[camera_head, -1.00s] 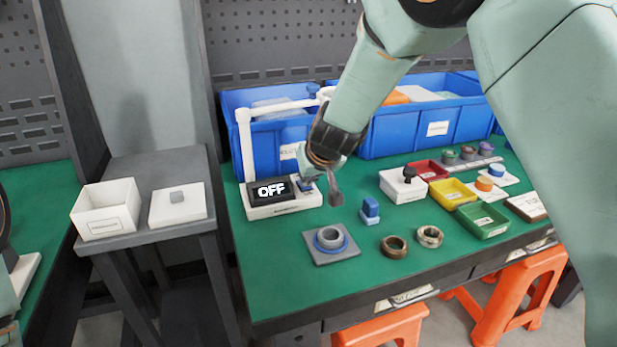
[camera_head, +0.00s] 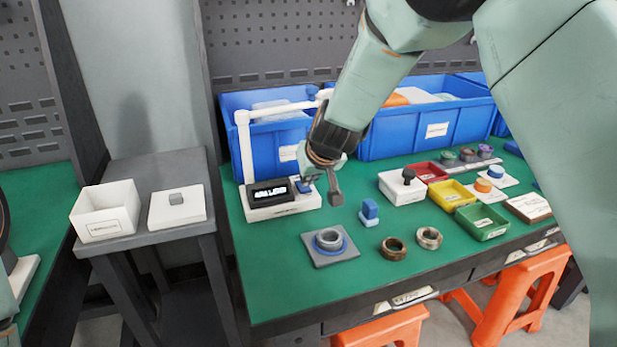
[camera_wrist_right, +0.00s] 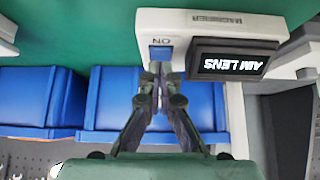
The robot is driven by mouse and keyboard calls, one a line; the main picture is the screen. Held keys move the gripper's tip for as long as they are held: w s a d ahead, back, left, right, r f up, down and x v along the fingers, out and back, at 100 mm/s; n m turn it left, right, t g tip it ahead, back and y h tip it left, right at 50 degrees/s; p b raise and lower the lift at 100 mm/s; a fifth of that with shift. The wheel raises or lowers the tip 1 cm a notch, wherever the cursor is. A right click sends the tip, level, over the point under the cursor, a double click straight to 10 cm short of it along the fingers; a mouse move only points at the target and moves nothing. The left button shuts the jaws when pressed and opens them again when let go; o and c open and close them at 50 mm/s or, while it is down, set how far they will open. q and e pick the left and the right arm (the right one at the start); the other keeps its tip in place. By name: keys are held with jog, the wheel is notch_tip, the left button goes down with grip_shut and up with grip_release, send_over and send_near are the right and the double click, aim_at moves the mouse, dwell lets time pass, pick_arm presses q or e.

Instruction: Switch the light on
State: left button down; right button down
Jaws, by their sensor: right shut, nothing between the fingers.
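A white magnifier base (camera_head: 284,208) stands at the back left of the green table, with a black display (camera_head: 270,193) now lit with small white text. In the right wrist view the display (camera_wrist_right: 227,60) reads "AIM LENS", upside down. A blue switch (camera_head: 304,187) sits on the base right of the display; the right wrist view shows it (camera_wrist_right: 160,53) beside the word "ON". My right gripper (camera_head: 335,197) is shut and empty. Its fingertips (camera_wrist_right: 155,72) are close to the blue switch; contact cannot be told. My left gripper is not in view.
A white post and arm (camera_head: 243,145) rise from the base. Blue bins (camera_head: 425,130) stand behind. A ring on a grey plate (camera_head: 328,257), a blue block (camera_head: 369,212), loose rings (camera_head: 394,248) and coloured trays (camera_head: 482,221) lie to the front and right.

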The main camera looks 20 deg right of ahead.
jog(key=r+p, duration=0.4)
jog(key=shift+s, duration=0.25)
jog(key=shift+s+r, duration=0.15)
jog(key=shift+r, duration=0.15)
jog(key=s+r+b, duration=0.2)
jog(key=s+r, duration=0.3)
jog(key=s, duration=0.2)
jog(key=shift+s+d+r, duration=0.15)
jog(key=shift+s+r, duration=0.05)
jog(key=shift+s, duration=0.1)
